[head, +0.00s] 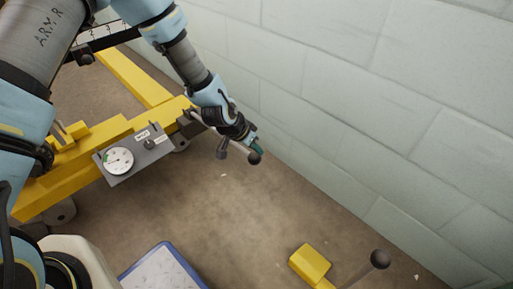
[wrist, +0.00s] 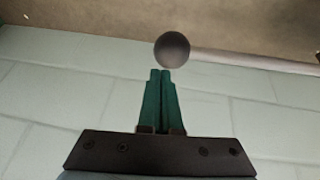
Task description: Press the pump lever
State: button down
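A grey lever with a dark ball knob (head: 254,158) sticks out from the yellow machine, beside its gauge panel. It looks like the pump lever, and its knob also shows in the wrist view (wrist: 172,50), with the rod running right. My gripper (head: 258,146) is at the knob, on the wall side. In the wrist view my gripper's green fingers (wrist: 160,76) are together with nothing between them. The knob is just beyond their tips; I cannot tell whether they touch it.
The yellow machine (head: 90,155) carries a grey panel with a round gauge (head: 118,161). A pale block wall (head: 370,90) runs close along the right. A blue-edged tray (head: 163,268) is at the bottom. Bare floor lies between.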

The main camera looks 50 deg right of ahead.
jog(key=r+p, duration=0.2)
jog(key=r, duration=0.1)
jog(key=r+p, duration=0.1)
jog(key=shift+s+d+r+p, duration=0.2)
jog(key=shift+s+d+p, duration=0.1)
jog(key=shift+s+d, duration=0.05)
jog(key=s+p+v, duration=0.1)
jog(key=v, duration=0.8)
jog(key=shift+s+r, duration=0.2)
jog(key=shift+s, duration=0.05)
jog(key=c, duration=1.6)
grip_release()
